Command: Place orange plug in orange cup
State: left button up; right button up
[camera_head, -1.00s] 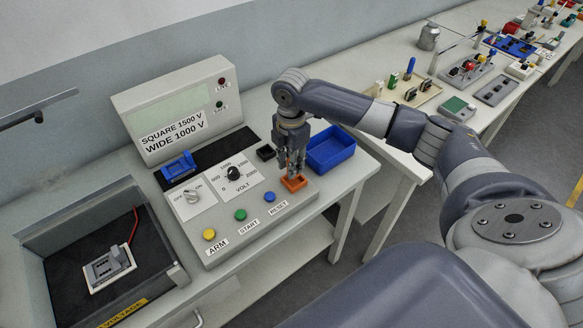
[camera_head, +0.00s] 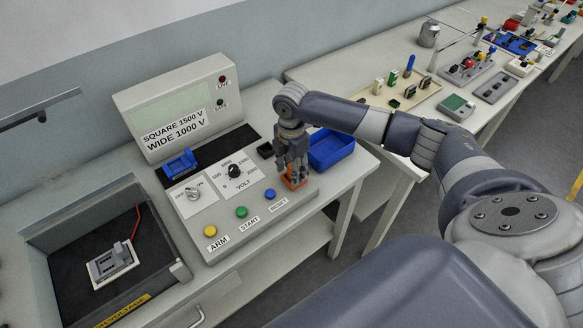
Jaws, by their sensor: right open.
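The orange cup (camera_head: 294,185) is a small square holder at the right end of the sloped console panel. My right gripper (camera_head: 293,178) points down directly over it, with its open fingers low at the cup and covering much of it. Some orange shows between and beside the fingers. I cannot tell whether any of that is the orange plug, which I do not see separately. My left gripper is not in view.
A black square cup (camera_head: 265,150) and a blue bin (camera_head: 331,149) are close to my right gripper. The console (camera_head: 226,217) has a dial and coloured buttons. A blue holder (camera_head: 179,163) sits further left. An open test bay (camera_head: 70,262) holds a grey fixture (camera_head: 111,264).

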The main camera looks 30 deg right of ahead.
notch_tip(320, 180, up, 12)
jog(key=b, duration=0.2)
jog(key=shift+r, duration=0.2)
dwell(0.5)
